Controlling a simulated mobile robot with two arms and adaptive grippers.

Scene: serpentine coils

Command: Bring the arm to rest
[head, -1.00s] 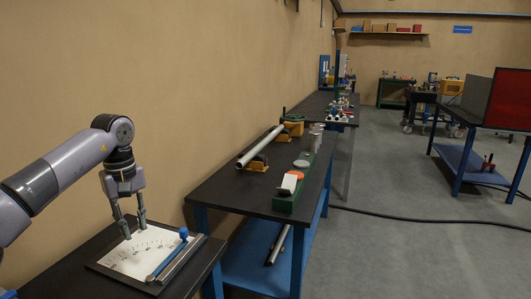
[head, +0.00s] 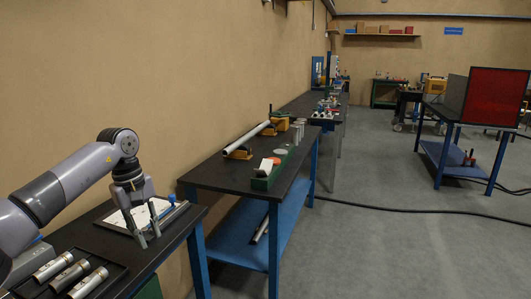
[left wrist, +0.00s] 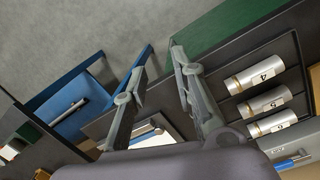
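My left gripper (head: 150,236) hangs from the purple-grey arm at the lower left of the head view, with its fingers pointing down. Whether the fingers touch the plate or bench cannot be told. My right gripper is in neither view.
A black tray (head: 112,283) with numbered metal cylinders (head: 68,277) lies on the near bench. The second bench (head: 228,180) bears a pipe (head: 245,137) on yellow supports and a green block (head: 264,180). A cable (head: 390,210) crosses the otherwise open grey floor (head: 390,250).

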